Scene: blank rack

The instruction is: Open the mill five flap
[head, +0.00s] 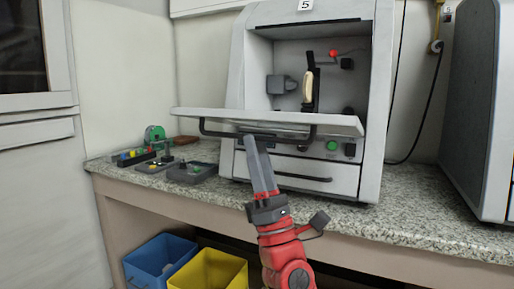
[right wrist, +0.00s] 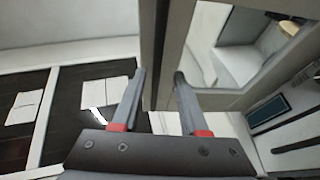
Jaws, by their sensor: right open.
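The mill marked 5 (head: 380,90) is a white cabinet on the counter. Its flap (head: 340,121) stands out from the front, lowered to about level at the bottom of the opening, so the chamber (head: 290,58) shows. A dark bar handle (head: 215,133) runs along the flap's front. My right gripper (head: 251,139) is just below and in front of the flap's handle, and its fingertips overlap the handle in this view. In the right wrist view the right gripper (right wrist: 159,75) has its fingers apart, with a pale panel edge beyond them. Contact cannot be told. My left gripper is not in view.
Below the flap are a green button (head: 332,145) and a drawer with a handle (head: 300,177). Small trays and parts (head: 190,172) lie on the counter at left. Blue (head: 160,258) and yellow (head: 208,270) bins stand below. Another machine (head: 475,110) is at right.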

